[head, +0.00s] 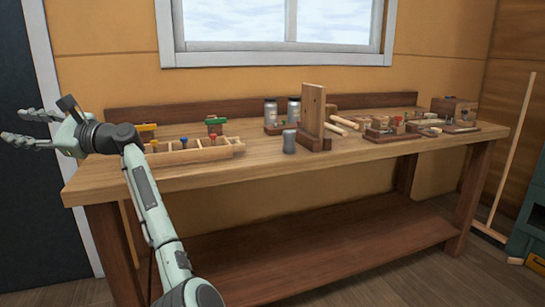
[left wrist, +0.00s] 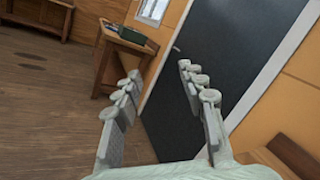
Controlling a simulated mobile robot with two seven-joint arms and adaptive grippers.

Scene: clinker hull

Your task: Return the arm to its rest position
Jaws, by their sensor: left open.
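My left arm rises from the bottom of the head view, and its gripper (head: 22,127) points left in front of the dark door, at the left end of the workbench. The left gripper is open, with its fingers spread and nothing between them. In the left wrist view the two fingers (left wrist: 158,85) stand apart, with the dark door behind the gap. My right gripper is not in view.
The wooden workbench (head: 290,172) carries a compartment tray (head: 190,154), a grey cylinder (head: 289,142), an upright wooden block (head: 314,110), jars (head: 271,112) and several small parts. The dark door (head: 25,220) stands left. A lower shelf (head: 320,245) is bare.

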